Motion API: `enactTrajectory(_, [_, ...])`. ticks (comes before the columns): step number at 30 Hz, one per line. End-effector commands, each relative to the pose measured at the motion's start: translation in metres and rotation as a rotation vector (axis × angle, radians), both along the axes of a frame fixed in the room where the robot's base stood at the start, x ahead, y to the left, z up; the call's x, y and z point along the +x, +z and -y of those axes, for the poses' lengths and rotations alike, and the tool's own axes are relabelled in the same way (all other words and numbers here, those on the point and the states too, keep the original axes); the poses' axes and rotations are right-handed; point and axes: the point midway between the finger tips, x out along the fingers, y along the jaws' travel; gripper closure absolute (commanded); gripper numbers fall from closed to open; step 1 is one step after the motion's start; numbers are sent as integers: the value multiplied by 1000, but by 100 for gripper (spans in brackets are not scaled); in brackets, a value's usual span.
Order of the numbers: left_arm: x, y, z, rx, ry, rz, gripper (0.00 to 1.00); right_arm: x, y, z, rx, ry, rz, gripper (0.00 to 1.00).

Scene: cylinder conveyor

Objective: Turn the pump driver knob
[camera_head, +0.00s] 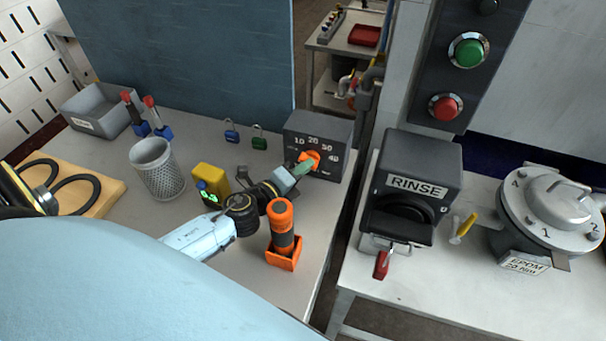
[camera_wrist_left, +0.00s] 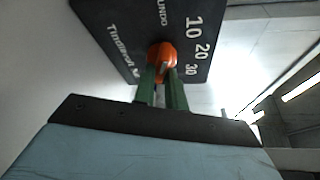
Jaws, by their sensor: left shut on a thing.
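The pump driver is a dark grey box (camera_head: 336,133) with a dial marked in numbers, standing at the back right of the left table. Its orange knob (camera_head: 313,156) sits on the front face. My left gripper (camera_head: 303,168) reaches it from the front left, its green fingers shut on the knob. In the left wrist view the orange knob (camera_wrist_left: 161,56) sits between the tips of the green fingers (camera_wrist_left: 162,84); the numbers 10, 20 and 30 show beside it. The fingers hide part of the knob. My right gripper is not in view.
An orange and black cylinder tool (camera_head: 283,225) stands in an orange holder just right of my left forearm. A yellow device (camera_head: 211,181), a mesh cup (camera_head: 158,168) and two padlocks (camera_head: 259,137) are nearby. A RINSE unit (camera_head: 418,165) stands on the right table, across a gap.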

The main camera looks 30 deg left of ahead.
Motion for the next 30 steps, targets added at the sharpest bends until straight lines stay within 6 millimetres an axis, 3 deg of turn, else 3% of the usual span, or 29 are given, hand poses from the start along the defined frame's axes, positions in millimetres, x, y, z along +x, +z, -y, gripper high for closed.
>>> enactTrajectory(1, [0, -7, 0, -37, 1, 11, 100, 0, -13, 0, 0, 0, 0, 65])
enactTrajectory(7, [0, -5, -1, -174, 2, 43, 100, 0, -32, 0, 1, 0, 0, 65])
enactTrajectory(20, [0, -2, -1, -226, 1, 54, 100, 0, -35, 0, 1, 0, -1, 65])
enactTrajectory(21, [0, -2, -1, -226, 1, 54, 86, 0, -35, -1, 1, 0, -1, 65])
enactTrajectory(26, [0, -2, -1, -224, 1, 54, 65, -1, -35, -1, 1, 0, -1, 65])
enactTrajectory(30, [0, -2, -1, -223, 1, 54, 65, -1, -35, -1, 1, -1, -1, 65])
